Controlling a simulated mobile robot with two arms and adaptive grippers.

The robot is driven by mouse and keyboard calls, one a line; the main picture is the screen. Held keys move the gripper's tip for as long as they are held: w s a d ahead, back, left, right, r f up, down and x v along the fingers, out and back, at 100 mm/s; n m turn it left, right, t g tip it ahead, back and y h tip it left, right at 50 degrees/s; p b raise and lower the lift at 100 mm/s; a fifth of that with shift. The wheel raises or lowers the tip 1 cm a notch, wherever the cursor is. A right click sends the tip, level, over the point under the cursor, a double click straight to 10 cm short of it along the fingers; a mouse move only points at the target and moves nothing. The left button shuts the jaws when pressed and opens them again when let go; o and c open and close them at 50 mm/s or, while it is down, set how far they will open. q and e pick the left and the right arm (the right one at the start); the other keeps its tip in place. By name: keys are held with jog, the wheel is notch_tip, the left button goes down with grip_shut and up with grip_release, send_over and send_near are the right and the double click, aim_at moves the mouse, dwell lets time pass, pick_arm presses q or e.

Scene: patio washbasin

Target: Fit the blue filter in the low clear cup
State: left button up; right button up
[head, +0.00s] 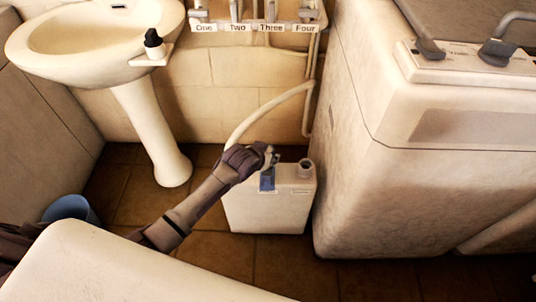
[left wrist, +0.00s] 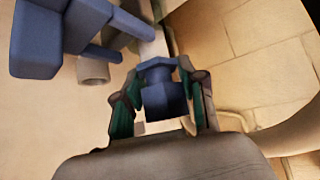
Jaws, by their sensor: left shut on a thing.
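My left gripper (head: 268,158) reaches in from the left and is just over the front top edge of a pale box-shaped unit (head: 285,210) on the floor. In the left wrist view, its two green-padded fingers (left wrist: 160,100) are shut on a blue piece (left wrist: 158,72) with a flanged top and a squarer body, which looks like the blue filter. The blue piece also shows in the head view (head: 267,182), below the fingers and against the unit's front. I cannot make out the low clear cup with certainty. My right gripper is not in view.
A round neck (head: 305,168) stands on the unit's top, right of my gripper. A larger blue part with two prongs (left wrist: 75,35) fills the upper left of the wrist view. A pale hose (head: 262,112) curves behind. A large cabinet (head: 365,130) stands close at right, a basin pedestal (head: 152,130) at left.

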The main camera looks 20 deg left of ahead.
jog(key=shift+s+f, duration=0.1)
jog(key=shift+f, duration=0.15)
pick_arm(q)
jog(key=shift+f, duration=0.15)
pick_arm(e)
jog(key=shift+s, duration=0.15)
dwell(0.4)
pick_arm(q)
jog(key=shift+f, duration=0.2)
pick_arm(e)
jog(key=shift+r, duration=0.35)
pick_arm(q)
jog(key=shift+f+b, duration=0.3)
jog(key=shift+f, duration=0.05)
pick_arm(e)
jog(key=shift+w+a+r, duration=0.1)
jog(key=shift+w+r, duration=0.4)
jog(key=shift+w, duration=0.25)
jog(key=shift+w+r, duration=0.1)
pick_arm(q)
jog(key=shift+f, duration=0.15)
jog(key=o, duration=0.8)
jog(key=shift+o, duration=0.2)
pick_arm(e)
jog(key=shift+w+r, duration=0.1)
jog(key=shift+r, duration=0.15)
